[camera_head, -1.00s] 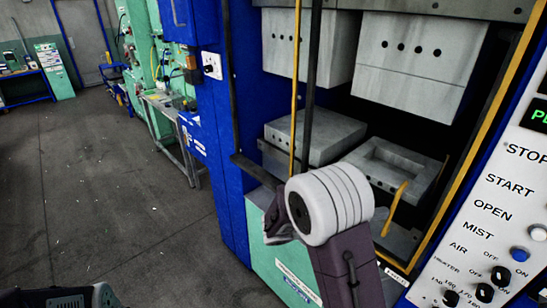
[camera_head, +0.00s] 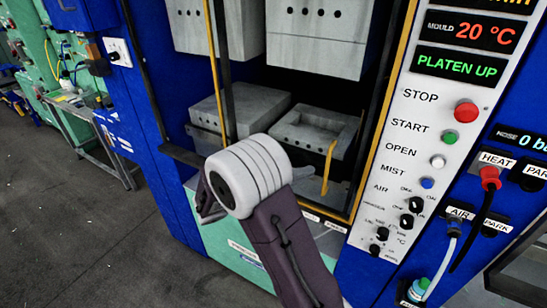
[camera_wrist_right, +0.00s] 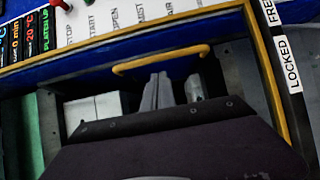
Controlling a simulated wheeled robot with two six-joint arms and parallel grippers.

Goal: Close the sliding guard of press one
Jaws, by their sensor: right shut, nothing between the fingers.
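Press one's opening shows in the head view, with pale upper blocks (camera_head: 316,42) and lower blocks (camera_head: 245,108) visible inside. A yellow edge strip (camera_head: 388,92) runs down its right side, and a thinner yellow bar (camera_head: 214,70) stands at the left. A yellow handle (camera_head: 328,165) is upright in the lower right of the opening; I cannot tell how far the guard spans. My right gripper (camera_head: 208,208) is partly hidden by its white wrist. In the right wrist view its shut, empty fingers (camera_wrist_right: 157,92) point toward the yellow handle (camera_wrist_right: 160,62); contact cannot be told.
The control panel (camera_head: 415,140) with buttons, knobs and a PLATEN UP display stands right of the opening. Hoses (camera_head: 445,262) hang at its right. LOCKED and FREE labels (camera_wrist_right: 288,62) show in the right wrist view.

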